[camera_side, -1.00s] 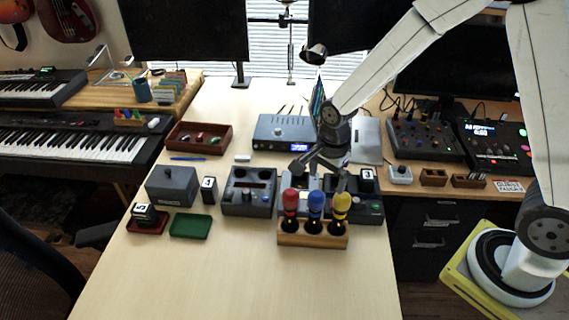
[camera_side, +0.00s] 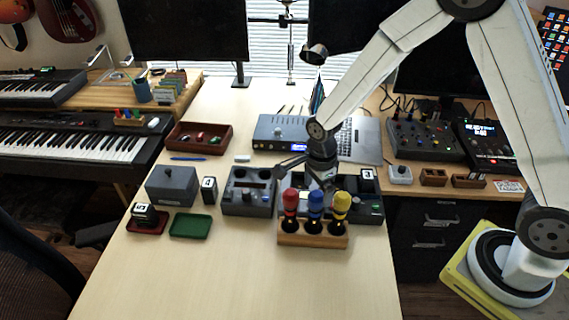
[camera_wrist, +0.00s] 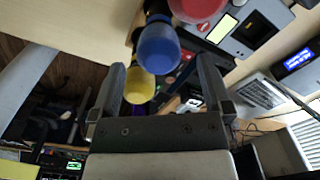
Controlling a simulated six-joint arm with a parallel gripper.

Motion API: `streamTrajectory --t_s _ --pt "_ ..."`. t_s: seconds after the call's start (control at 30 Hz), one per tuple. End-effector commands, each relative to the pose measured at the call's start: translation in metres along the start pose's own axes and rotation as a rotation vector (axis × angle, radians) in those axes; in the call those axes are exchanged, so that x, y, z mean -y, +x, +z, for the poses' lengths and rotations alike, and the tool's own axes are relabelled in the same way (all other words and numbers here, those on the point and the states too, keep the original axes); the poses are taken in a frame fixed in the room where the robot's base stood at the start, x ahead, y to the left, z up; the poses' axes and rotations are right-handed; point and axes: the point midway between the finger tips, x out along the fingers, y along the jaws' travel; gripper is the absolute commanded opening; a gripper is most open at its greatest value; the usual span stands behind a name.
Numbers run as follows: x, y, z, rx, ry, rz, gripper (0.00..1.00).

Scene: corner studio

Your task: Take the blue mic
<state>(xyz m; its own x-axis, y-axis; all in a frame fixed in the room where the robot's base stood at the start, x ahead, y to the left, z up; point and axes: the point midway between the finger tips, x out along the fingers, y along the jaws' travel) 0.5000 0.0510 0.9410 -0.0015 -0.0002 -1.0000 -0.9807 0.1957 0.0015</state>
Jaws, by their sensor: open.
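The blue mic (camera_side: 315,203) stands upright in the middle of a wooden stand (camera_side: 312,240), between a red mic (camera_side: 290,200) and a yellow mic (camera_side: 341,204). In the wrist view the blue mic's round head (camera_wrist: 158,48) is between and just beyond my fingertips, with the yellow head (camera_wrist: 139,86) partly behind my left finger and the red head (camera_wrist: 197,8) cut by the top edge. My gripper (camera_wrist: 160,64) is open and holds nothing. In the side view my gripper (camera_side: 307,172) is behind the mics, its fingers partly hidden.
Dark device boxes (camera_side: 248,195) stand close behind and left of the stand. A green tray (camera_side: 190,226), a red tray (camera_side: 146,224) and a brown box (camera_side: 199,136) are farther left. A laptop (camera_side: 360,140) is behind my gripper. The table's front is clear.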

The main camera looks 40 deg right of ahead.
Motion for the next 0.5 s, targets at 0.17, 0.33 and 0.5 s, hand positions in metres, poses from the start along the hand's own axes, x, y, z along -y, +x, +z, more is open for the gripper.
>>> streamTrajectory --t_s 0.17,0.33,0.5 --pt "0.0 0.002 0.0 0.001 0.0 -0.002 1.0" --pt "0.0 0.006 0.0 0.0 -0.001 0.0 1.0" --pt "-0.001 0.02 0.001 0.0 -0.001 0.001 1.0"
